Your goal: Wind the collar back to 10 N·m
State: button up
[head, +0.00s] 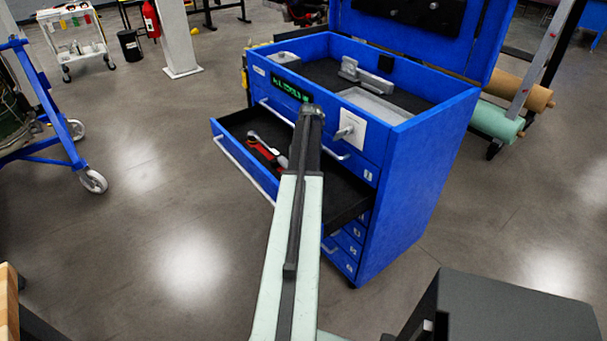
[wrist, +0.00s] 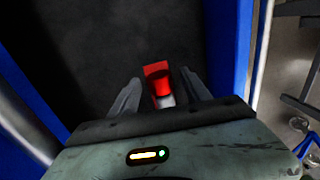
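A wrench (head: 255,138) with a silver head lies in the open top drawer (head: 232,128) of the blue cabinet, by a red part (head: 265,151). My arm hides the rest of it, and I cannot make out a collar or scale. In the wrist view a red piece (wrist: 158,82), with a pale end toward me, lies on the dark drawer floor. My gripper (wrist: 160,79) is open, with one finger on each side of the red piece and visible gaps to it. My gripper is hidden behind my arm in the head view.
The blue cabinet (head: 415,190) has a green lit display (head: 290,89) and a white plate with a grey knob (head: 349,131). Its top tray holds grey metal parts (head: 365,76). Blue drawer walls (wrist: 228,45) flank the gripper. Open floor (head: 150,200) lies left.

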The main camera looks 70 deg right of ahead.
jog(key=r+p, duration=0.5)
jog(key=d+r+p, duration=0.1)
jog(key=r+p, duration=0.2)
jog(key=shift+s, duration=0.25)
jog(key=shift+f, duration=0.1)
